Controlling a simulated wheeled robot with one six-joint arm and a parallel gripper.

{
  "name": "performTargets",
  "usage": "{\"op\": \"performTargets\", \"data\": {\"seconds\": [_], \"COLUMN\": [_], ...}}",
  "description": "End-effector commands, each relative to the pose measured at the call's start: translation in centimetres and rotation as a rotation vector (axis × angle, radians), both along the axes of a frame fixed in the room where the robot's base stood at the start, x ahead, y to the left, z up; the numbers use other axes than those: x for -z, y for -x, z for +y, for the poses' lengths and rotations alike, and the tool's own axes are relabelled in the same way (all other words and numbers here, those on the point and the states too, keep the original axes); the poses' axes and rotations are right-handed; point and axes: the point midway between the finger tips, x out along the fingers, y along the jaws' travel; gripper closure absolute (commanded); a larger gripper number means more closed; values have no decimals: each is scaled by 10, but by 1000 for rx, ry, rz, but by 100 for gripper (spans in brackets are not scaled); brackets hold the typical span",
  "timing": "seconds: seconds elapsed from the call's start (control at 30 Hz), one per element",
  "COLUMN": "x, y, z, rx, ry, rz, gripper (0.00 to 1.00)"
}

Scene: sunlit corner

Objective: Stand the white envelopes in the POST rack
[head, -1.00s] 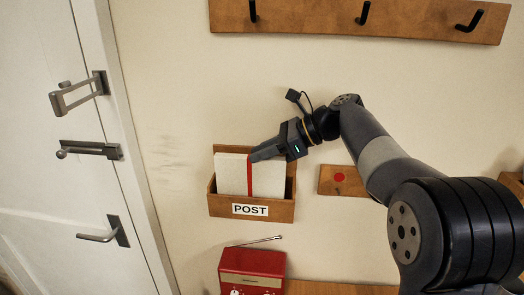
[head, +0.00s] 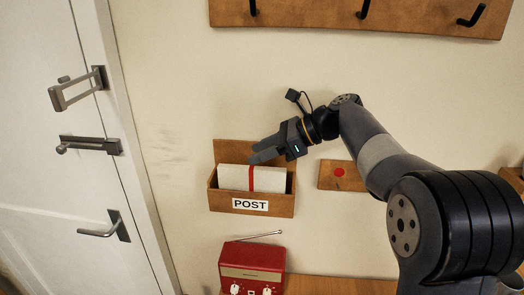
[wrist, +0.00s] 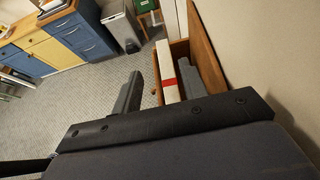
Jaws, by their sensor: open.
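The white envelopes, a bundle with a red band (head: 235,178), stand in the wooden POST rack (head: 222,199) on the wall, their upper part showing above its front. My gripper (head: 258,156) is open just above the rack, at the bundle's top edge. In the wrist view the bundle (wrist: 163,62) lies between my spread fingers, with a gap on the left finger's side; whether the right finger touches it I cannot tell. The rack's wooden back (wrist: 203,40) also shows there. The bundle's lower part is hidden by the rack front.
A red radio (head: 252,268) with a raised antenna stands below the rack. A wooden plate with a red dot (head: 339,173) is to the right. A hook rail (head: 310,15) runs above, and a white door (head: 45,190) is at left.

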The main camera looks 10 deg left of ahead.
Motion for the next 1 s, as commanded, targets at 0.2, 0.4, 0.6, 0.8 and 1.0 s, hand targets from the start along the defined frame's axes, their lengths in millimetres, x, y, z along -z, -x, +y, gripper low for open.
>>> {"op": "performTargets", "data": {"seconds": [0.2,0.4,0.6,0.8,1.0], "x": [-16,-39,-58,-69,-70], "y": [-2,-4,-5,-6,-5], "z": [-9,-50,-85,-102,-105], "rx": [3,5,3,2,-1], "ry": [-1,0,0,0,0], "rz": [-4,-4,-1,-1,0], "gripper": [59,59,59,59,59]}}
